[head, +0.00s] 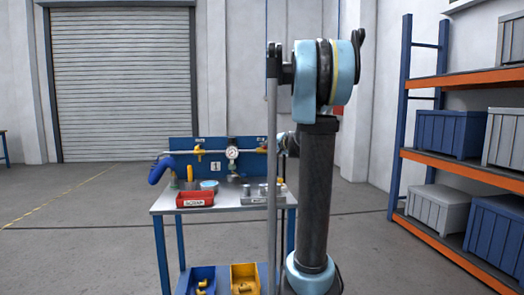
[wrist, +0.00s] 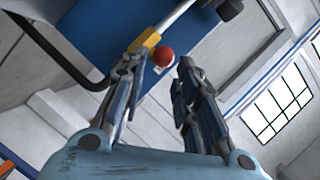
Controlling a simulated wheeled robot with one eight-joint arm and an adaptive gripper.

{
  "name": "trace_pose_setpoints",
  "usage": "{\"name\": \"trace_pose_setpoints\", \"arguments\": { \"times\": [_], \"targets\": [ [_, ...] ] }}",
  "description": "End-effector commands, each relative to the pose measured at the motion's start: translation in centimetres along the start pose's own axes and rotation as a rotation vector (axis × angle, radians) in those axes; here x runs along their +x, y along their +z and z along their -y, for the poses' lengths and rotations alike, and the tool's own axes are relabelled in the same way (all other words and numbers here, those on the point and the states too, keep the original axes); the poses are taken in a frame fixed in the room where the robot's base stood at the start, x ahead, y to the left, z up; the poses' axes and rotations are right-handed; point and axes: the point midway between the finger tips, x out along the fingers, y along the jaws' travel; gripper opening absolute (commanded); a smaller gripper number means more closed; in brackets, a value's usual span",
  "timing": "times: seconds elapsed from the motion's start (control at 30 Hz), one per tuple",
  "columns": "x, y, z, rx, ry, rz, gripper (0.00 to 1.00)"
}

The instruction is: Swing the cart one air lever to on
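Cart one (head: 222,205) stands left of my arm in the head view. Its blue back panel (head: 180,146), with a "1" plate (head: 215,167), carries a pale pipe with a yellow valve (head: 198,152) at left and another yellow part (head: 262,148) at right. In the wrist view, the panel (wrist: 105,30) shows with a yellow valve part (wrist: 145,41) on the pipe and a red round knob (wrist: 164,57). My gripper (wrist: 157,72) is open, and the knob appears between or just beyond its fingertips. Contact is unclear. My arm largely hides the gripper in the head view.
A round gauge (head: 232,153) sits mid-pipe. Blue (head: 202,280) and yellow (head: 244,279) bins sit below. An orange-beamed shelf (head: 465,168) stands right; floor at left is clear.

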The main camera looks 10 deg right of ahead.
Motion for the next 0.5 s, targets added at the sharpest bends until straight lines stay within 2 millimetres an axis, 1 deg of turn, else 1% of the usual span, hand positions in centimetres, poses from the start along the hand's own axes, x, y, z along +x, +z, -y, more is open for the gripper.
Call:
{"name": "trace_pose_setpoints", "arguments": {
  "times": [0.03,0.2,0.4,0.5],
  "targets": [
    [0.8,0.0,0.0,-0.001,0.000,0.001,0.29],
    [3.1,0.0,0.0,-0.002,-0.001,0.001,0.29],
    [5.6,0.1,0.0,-0.001,-0.001,0.002,0.29],
    [6.5,0.0,0.0,-0.002,0.000,0.001,0.29]
  ]
}}
